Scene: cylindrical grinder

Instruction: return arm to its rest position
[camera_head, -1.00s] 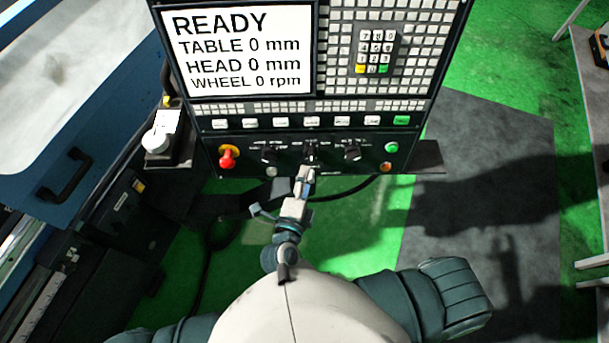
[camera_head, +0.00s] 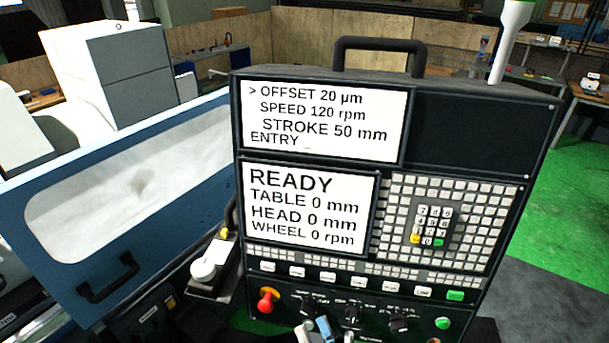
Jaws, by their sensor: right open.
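The control panel (camera_head: 460,160) of the grinder stands upright in the middle of the view. My right gripper (camera_head: 318,328) shows only in small part at the bottom edge, in front of the row of black knobs (camera_head: 398,318). It is open, and I see nothing held in it. Whether it touches a knob I cannot tell. The rest of that arm is below the picture. My left gripper is out of view.
A red mushroom button (camera_head: 267,300) sits at the panel's lower left. The upper screen (camera_head: 330,120) lists offset, speed and stroke; the lower screen (camera_head: 310,205) reads READY. The blue grinder door (camera_head: 60,285) with its window is at left. Green floor (camera_head: 580,200) is open at right.

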